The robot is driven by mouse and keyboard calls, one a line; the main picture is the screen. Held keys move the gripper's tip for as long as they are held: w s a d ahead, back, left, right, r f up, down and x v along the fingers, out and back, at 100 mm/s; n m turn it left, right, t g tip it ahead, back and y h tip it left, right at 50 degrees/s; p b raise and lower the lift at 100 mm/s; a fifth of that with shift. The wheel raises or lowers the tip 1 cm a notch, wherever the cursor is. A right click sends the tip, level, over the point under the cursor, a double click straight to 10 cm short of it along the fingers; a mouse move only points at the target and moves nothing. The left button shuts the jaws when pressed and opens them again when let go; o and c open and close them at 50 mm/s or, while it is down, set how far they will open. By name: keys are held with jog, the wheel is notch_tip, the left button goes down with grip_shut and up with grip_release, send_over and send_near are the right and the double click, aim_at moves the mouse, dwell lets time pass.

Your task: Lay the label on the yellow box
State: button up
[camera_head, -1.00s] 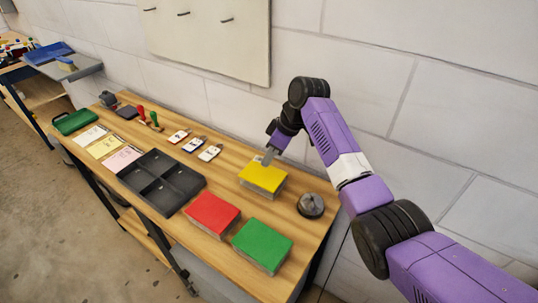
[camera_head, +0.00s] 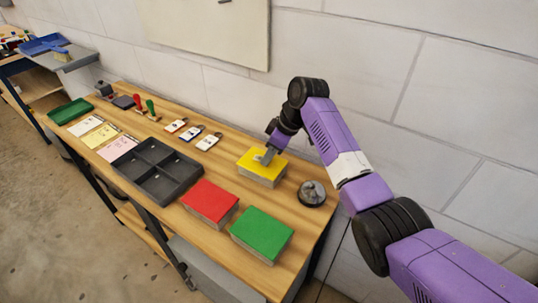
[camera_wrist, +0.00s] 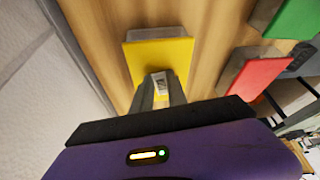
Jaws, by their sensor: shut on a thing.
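The yellow box (camera_head: 253,169) stands on the wooden bench near its right end, and its yellow top also shows in the wrist view (camera_wrist: 180,57). My gripper (camera_head: 265,157) is over the top of the yellow box. In the wrist view my gripper (camera_wrist: 160,88) is shut on a small white label (camera_wrist: 160,82) with dark print. The label is over the yellow top; I cannot tell whether it touches it. In the head view the label is too small to make out.
A red box (camera_head: 208,202) and a green box (camera_head: 262,233) stand in front of the yellow one. A round metal object (camera_head: 312,193) is close on its right. A dark divided tray (camera_head: 160,172) and several tags (camera_head: 208,141) lie to the left. The wall is behind.

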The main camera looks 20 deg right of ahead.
jog(key=o, duration=0.8)
jog(key=shift+o, duration=0.2)
jog(key=w+a+p+v, duration=0.1)
jog(key=p+v, duration=0.2)
jog(key=v, duration=0.9)
jog(key=shift+a+r, duration=0.2)
jog(key=shift+r, duration=0.35)
dwell(0.4)
